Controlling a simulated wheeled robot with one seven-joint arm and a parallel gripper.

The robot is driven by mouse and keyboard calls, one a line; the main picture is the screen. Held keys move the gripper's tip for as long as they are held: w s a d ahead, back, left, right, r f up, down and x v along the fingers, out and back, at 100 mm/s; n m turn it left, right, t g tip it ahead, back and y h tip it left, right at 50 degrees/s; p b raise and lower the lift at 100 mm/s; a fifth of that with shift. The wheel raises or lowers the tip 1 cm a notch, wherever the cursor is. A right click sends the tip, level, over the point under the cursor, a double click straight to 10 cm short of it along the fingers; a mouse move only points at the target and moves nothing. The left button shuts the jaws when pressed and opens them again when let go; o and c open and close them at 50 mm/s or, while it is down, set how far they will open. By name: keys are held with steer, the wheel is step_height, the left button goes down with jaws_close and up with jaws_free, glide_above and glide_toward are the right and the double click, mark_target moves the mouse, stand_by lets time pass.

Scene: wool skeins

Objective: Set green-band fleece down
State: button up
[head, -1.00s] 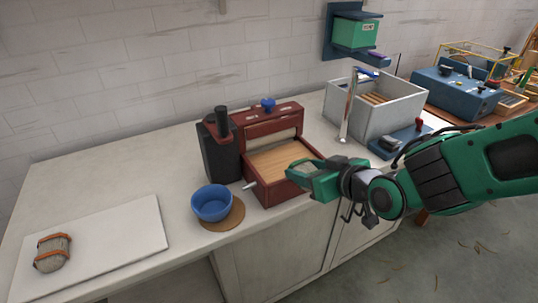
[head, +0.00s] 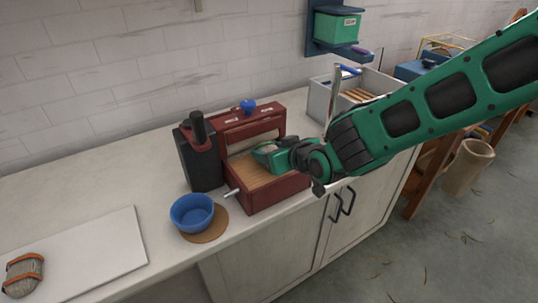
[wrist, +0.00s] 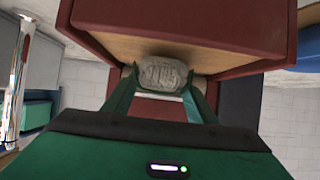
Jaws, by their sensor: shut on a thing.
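The green-band fleece (wrist: 160,74) is a pale grey bundle gripped between my green fingers in the wrist view. Any green band on it is hard to tell from the fingers. My gripper (head: 264,150) is shut on it, over the wooden bed (head: 246,173) of the dark red press in the head view. The bed also shows in the wrist view (wrist: 225,60), close by the fleece. I cannot tell whether the fleece touches the wood. The press's red frame (head: 280,191) surrounds the bed, with a blue knob (head: 248,106) on top.
A black box (head: 200,160) stands at the press's left. A blue bowl (head: 192,213) sits on a round cork mat (head: 218,228). An orange-banded grey bundle (head: 24,277) lies on a white board (head: 95,258) at left. A grey crate (head: 320,101) stands at right. The counter behind the board is clear.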

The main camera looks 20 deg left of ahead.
steer(key=shift+s+a+f, duration=0.3)
steer(key=shift+a+f, duration=0.15)
steer(key=shift+f, duration=0.15)
steer(key=shift+f, duration=0.1)
steer(key=o, duration=1)
steer(key=shift+o, duration=0.2)
steer(key=shift+s+d+r, duration=0.25)
steer(key=shift+r, duration=0.05)
steer(key=v, duration=1.1)
steer(key=shift+d, duration=0.1)
